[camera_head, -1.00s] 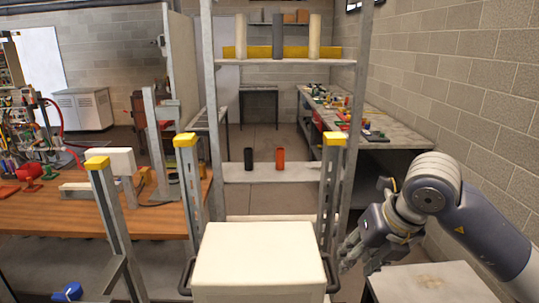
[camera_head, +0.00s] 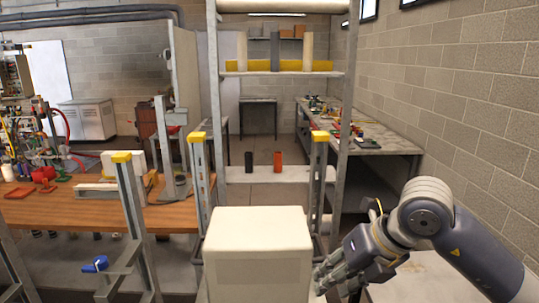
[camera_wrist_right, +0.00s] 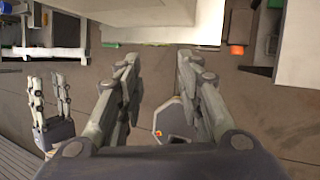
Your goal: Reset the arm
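My right arm comes in from the right of the head view. Its gripper (camera_head: 328,276) is low, just right of the pale box (camera_head: 257,245); I cannot tell whether they touch. In the right wrist view the two fingers of this gripper (camera_wrist_right: 157,60) are spread apart with nothing between them. A second gripper, my left one (camera_wrist_right: 49,92), shows at the left of the wrist view, its fingers apart and empty. My left arm is not in the head view.
A metal rack (camera_head: 213,120) with tubes on its shelves stands ahead. A wooden table (camera_head: 165,219) with tools is at left, a grey workbench (camera_head: 375,140) at back right by the block wall (camera_head: 460,100). A pale surface (camera_head: 425,280) lies below my right arm.

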